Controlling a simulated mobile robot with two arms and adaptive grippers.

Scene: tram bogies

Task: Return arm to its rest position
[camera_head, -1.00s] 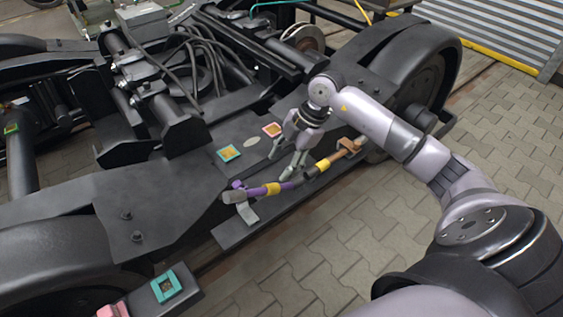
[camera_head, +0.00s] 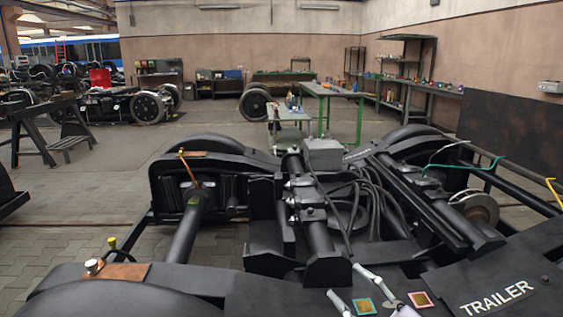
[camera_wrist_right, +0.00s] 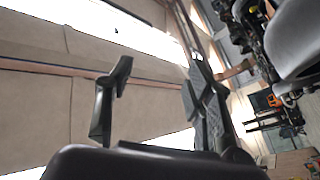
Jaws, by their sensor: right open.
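My right gripper (camera_head: 344,281) shows at the bottom edge of the head view, in front of the black bogie frame (camera_head: 240,292). Its two grey fingers are spread apart with nothing between them. The rest of the right arm is below the picture. In the right wrist view the open gripper (camera_wrist_right: 160,66) is empty and faces a pale wall and bright windows, with no object near its fingertips. My left gripper is in neither view.
A teal-edged square tag (camera_head: 364,306) and a pink-edged tag (camera_head: 421,299) lie on the bogie near the gripper. Cables (camera_head: 375,205) and a TRAILER plate (camera_head: 497,298) are close by. Green-legged workbenches (camera_head: 332,90) and shelves (camera_head: 405,80) stand further back.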

